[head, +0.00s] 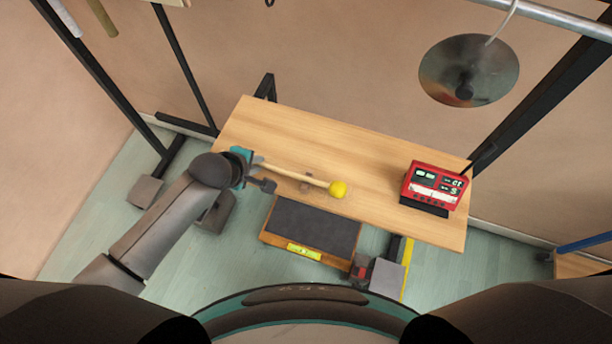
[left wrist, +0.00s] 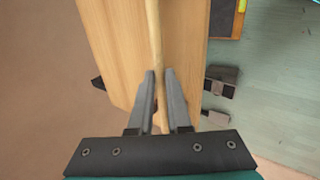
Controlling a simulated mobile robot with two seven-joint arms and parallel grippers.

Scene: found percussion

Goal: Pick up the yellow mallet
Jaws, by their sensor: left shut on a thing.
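The yellow mallet has a round yellow head (head: 338,189) and a pale wooden handle (head: 295,174). In the head view it lies along the left part of the wooden table, its head pointing right. My left gripper (head: 262,172) is shut on the handle near its left end. In the left wrist view the handle (left wrist: 154,45) runs up from between the two fingers (left wrist: 159,90); the yellow head is out of that view. I cannot tell whether the mallet touches the table. My right gripper is not in view.
The wooden table (head: 370,165) carries a red box with displays (head: 435,186) at its right end. A dark-topped wooden box (head: 312,228) is by the table's front edge. A metal cymbal (head: 468,70) hangs at upper right. The table's middle is mostly clear.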

